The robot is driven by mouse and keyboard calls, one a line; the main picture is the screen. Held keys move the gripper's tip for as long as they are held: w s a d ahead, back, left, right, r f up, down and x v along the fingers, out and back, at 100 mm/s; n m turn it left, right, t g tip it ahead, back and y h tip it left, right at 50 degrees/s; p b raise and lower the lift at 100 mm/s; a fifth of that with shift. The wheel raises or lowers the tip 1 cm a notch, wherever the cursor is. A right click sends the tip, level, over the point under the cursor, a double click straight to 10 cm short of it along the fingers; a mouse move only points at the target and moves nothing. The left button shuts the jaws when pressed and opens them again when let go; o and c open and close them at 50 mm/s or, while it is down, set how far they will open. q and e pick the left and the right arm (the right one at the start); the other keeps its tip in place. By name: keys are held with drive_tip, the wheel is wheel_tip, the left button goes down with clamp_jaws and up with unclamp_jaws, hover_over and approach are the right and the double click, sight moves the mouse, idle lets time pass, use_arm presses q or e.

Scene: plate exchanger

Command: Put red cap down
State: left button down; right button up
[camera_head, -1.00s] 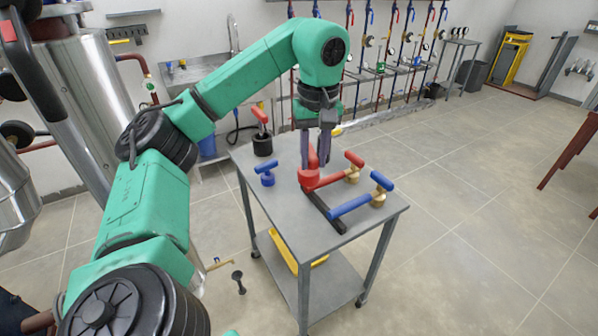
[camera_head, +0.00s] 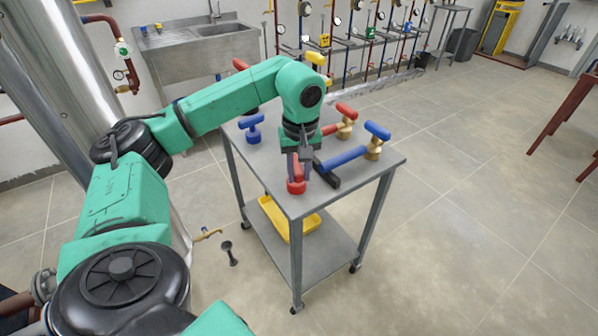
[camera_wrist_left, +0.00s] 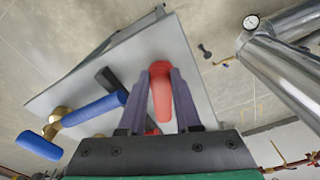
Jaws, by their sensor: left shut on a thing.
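The red cap (camera_head: 296,187) is at the tabletop near the front left edge of the grey cart (camera_head: 270,185). My left gripper (camera_head: 299,172) points down and is shut on it. In the left wrist view the red cap (camera_wrist_left: 161,96) shows between the two fingers (camera_wrist_left: 160,100), its stem lying along them. The cap looks at or just above the tabletop; I cannot tell if it touches. My right gripper is not in view.
A black bar (camera_head: 326,174) lies close right of the gripper, by a blue-handled brass valve (camera_head: 344,158). A red-handled valve (camera_head: 346,112) and a blue cap (camera_head: 252,127) stand farther back. A yellow tray (camera_head: 308,222) is on the lower shelf.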

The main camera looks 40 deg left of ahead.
use_arm(q)
drive_tip(key=c, duration=1)
unclamp_jaws()
drive_tip(key=shift+f, duration=0.1)
drive_tip(key=o, duration=0.4)
drive_tip(key=r, duration=0.2)
drive_tip(key=r+p, duration=0.1)
drive_tip(key=r, duration=0.5)
drive_tip(key=shift+s+d+r, duration=0.15)
drive_tip(key=shift+d+r, duration=0.05)
drive_tip(key=shift+d, duration=0.1)
drive_tip(key=r+p, duration=0.1)
drive_tip(key=r, duration=0.1)
drive_tip(key=r+p, duration=0.1)
drive_tip(key=r, duration=0.1)
drive_tip(key=shift+s+d+p, duration=0.1)
drive_tip(key=shift+s+p, duration=0.1)
drive_tip(key=shift+p, duration=0.1)
